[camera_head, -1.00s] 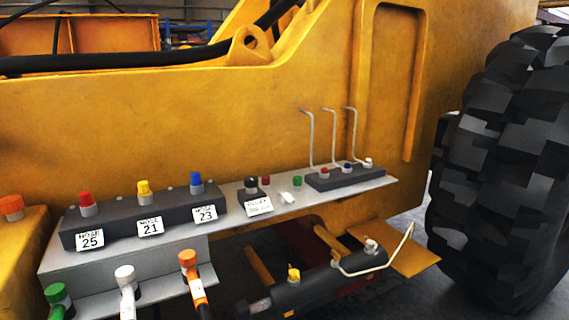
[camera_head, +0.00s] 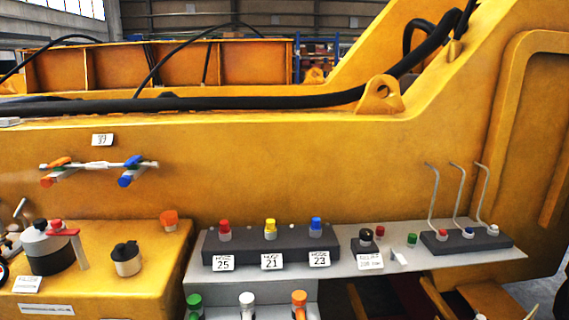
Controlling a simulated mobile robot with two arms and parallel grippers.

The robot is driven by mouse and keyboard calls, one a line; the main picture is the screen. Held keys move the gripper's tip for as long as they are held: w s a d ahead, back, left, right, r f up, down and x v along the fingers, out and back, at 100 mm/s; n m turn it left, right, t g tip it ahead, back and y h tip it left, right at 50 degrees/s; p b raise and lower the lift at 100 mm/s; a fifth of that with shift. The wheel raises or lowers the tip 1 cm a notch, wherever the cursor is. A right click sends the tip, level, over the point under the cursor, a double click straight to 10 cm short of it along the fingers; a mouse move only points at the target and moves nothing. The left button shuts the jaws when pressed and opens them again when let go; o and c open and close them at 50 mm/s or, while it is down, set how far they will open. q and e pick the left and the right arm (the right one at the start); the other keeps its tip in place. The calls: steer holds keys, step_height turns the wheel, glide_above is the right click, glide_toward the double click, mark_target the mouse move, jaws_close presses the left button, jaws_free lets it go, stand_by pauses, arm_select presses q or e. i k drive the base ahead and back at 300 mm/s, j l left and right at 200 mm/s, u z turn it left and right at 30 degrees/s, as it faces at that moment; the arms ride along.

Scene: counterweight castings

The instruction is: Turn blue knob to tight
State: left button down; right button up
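Several blue parts are in view, and I cannot tell which one the task means. A fitting (camera_head: 98,167) on the yellow wall at left has a blue knob (camera_head: 126,180) hanging at its right end, with a blue handle (camera_head: 134,162) above it. An orange knob (camera_head: 47,181) and an orange handle (camera_head: 60,161) are at its left end. A blue cap (camera_head: 316,224) stands on the dark block above the "23" label. A small blue cap (camera_head: 468,232) sits on the right block. No tight marking is readable. Neither gripper is in view.
The grey shelf (camera_head: 520,253) carries the dark hose block (camera_head: 255,246) with red and yellow caps. A yellow ledge at left (camera_head: 90,285) holds a grey canister (camera_head: 48,248) and a black-lidded cup (camera_head: 126,260). Three bent rods (camera_head: 460,195) rise at right.

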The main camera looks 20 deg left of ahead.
mark_target(123, 180)
steer(key=u, duration=1.65)
